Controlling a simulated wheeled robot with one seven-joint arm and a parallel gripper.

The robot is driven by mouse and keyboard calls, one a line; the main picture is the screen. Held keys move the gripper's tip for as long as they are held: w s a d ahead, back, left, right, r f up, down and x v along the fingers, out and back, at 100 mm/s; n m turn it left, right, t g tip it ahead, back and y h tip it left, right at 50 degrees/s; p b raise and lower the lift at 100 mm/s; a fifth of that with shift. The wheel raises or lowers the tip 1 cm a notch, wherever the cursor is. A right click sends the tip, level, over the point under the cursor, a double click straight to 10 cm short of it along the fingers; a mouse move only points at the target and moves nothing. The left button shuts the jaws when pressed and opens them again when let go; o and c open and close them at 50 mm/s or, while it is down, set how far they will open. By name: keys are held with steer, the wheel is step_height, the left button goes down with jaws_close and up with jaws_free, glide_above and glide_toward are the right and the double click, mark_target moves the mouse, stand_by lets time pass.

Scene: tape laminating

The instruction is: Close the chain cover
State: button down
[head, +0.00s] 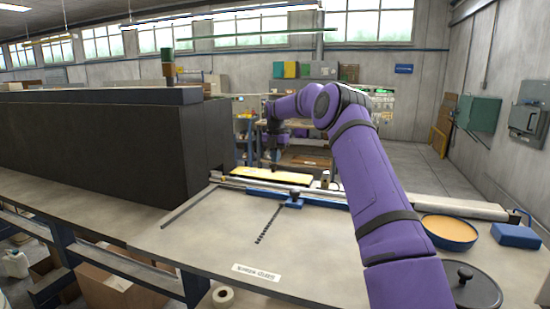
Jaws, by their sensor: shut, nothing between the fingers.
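A flat yellow panel (285,178), which looks like the chain cover, lies at the back of the bench beside the right end of the large dark machine. I cannot tell from this view whether it is fully closed. My gripper (273,166) points down at the end of my purple arm, over or near the panel's back edge. It is small and dark here and looks shut and empty. Whether it touches the panel cannot be seen.
The dark machine (95,145) fills the left. A blue clamp (293,199) sits on a rail before the panel. An orange-filled bowl (449,232), a blue box (516,236) and a round black lid (472,287) are at right. The front bench top (215,235) is mostly clear.

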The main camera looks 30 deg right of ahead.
stand_by(0.4)
step_height(320, 180, up, 11)
steer(key=shift+w+d+f, duration=0.15)
steer(key=shift+w, duration=0.05)
steer(key=shift+s, duration=0.15)
